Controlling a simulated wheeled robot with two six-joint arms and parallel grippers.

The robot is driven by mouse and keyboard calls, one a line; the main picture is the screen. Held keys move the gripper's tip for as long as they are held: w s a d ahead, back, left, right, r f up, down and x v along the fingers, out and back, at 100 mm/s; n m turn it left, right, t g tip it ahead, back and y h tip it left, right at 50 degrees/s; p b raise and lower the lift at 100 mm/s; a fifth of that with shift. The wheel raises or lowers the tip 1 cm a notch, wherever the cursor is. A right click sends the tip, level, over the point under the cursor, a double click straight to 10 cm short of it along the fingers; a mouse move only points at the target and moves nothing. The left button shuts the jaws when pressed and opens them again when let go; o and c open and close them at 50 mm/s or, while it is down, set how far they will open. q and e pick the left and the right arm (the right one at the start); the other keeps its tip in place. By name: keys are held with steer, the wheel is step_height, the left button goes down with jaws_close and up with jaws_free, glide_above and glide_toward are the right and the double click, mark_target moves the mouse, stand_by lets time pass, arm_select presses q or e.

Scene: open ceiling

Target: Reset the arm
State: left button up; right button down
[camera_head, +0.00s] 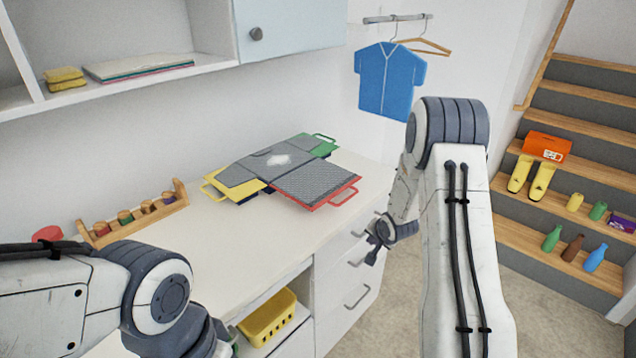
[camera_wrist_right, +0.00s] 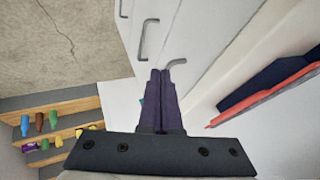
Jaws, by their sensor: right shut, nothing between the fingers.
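My right arm rises at the right of the head view and bends down at its elbow. My right gripper (camera_head: 374,246) hangs in front of the white drawers, to the right of the counter's front edge. In the right wrist view its two dark fingers (camera_wrist_right: 160,74) lie together, shut with nothing between them, pointing at the drawer front with its grey handles. My left arm enters at the lower left of the head view, and its elbow bends over the near part of the counter. The left gripper is out of the picture.
The white counter (camera_head: 240,255) holds a folding board (camera_head: 315,180) with coloured handles and a wooden rack (camera_head: 130,215). A yellow basket (camera_head: 268,318) sits on the shelf below. A blue shirt (camera_head: 390,80) hangs behind. Stairs with bottles and boxes (camera_head: 547,146) stand at right.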

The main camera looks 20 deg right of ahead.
steer(key=s+a+r+n+g, duration=0.1)
steer(key=s+a+r+n, duration=0.25)
steer(key=a, duration=0.35)
steer(key=s+a+r+n+g+y, duration=0.1)
steer(key=s+a+r+n, duration=0.1)
steer(key=a+r, duration=0.35)
steer(key=s+a+r+n+g, duration=0.1)
steer(key=s+a+r+n, duration=0.15)
steer(key=a, duration=0.55)
steer(key=s+a+r+n+g, duration=0.1)
steer(key=s+a+r+n, duration=0.1)
steer(key=s, duration=0.7)
steer(key=s+a+r+n+g, duration=0.2)
steer(key=s+a+n, duration=0.2)
steer(key=s, duration=0.4)
steer(key=s+a+r+n+g+y, duration=0.1)
steer(key=s+a+n, duration=0.3)
steer(key=s, duration=0.5)
steer(key=shift+s+r, duration=0.3)
steer(key=shift+r, duration=0.4)
steer(key=shift+a, duration=0.1)
